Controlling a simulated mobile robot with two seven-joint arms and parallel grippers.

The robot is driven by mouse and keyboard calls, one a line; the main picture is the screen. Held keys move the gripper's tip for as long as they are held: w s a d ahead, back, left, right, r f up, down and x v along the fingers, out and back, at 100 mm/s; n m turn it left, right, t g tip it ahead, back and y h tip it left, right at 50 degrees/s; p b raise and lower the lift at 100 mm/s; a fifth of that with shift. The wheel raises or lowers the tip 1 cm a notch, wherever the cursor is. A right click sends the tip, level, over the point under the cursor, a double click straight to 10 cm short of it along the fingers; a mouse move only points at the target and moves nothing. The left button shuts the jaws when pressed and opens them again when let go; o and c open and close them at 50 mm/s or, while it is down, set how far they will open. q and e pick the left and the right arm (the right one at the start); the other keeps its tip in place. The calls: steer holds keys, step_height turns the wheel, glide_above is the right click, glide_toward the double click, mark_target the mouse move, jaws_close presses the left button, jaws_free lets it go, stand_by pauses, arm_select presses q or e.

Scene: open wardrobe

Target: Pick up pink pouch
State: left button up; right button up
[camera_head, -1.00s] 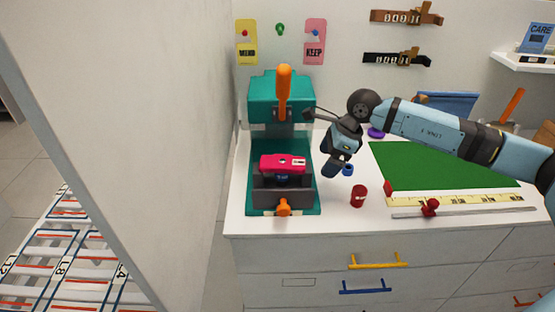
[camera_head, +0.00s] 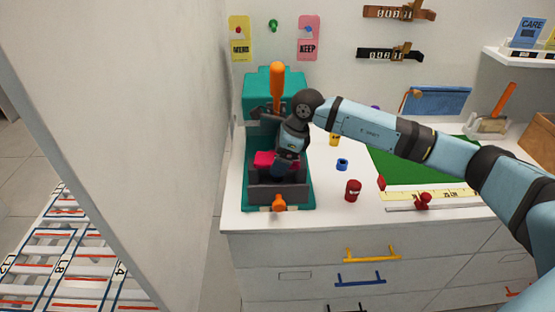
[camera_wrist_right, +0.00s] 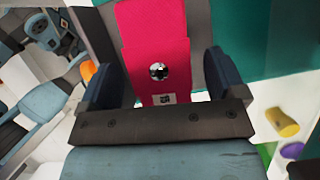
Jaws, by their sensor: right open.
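The pink pouch (camera_head: 263,159) sits in the grey tray (camera_head: 264,193) of the teal press, mostly covered by my right gripper in the head view. In the right wrist view the pouch (camera_wrist_right: 155,45) has a shiny round snap and a small label. My right gripper (camera_head: 288,168) points down over the pouch from the right. It also shows in the right wrist view (camera_wrist_right: 163,80), open, with one dark finger on each side of the pouch. Whether the fingers touch it cannot be told. My left gripper is not in view.
The teal press (camera_head: 258,100) with an orange lever (camera_head: 277,88) rises behind the tray, and an orange knob (camera_head: 279,203) is in front. A red can (camera_head: 353,190) and a blue ring (camera_head: 342,164) stand to the right. A white wall (camera_head: 170,120) is close on the left.

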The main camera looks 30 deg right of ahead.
mark_target(273, 157)
steer(key=c, duration=1)
steer(key=shift+r, duration=0.5)
step_height(273, 157, up, 2)
steer(key=shift+r, duration=0.1)
steer(key=s+d+b, duration=0.1)
steer(key=s+d, duration=0.2)
steer(key=s, duration=0.5)
steer(key=s+d+b, duration=0.1)
steer(key=s+d, duration=0.2)
steer(key=s, duration=0.6)
steer(key=shift+r, duration=0.15)
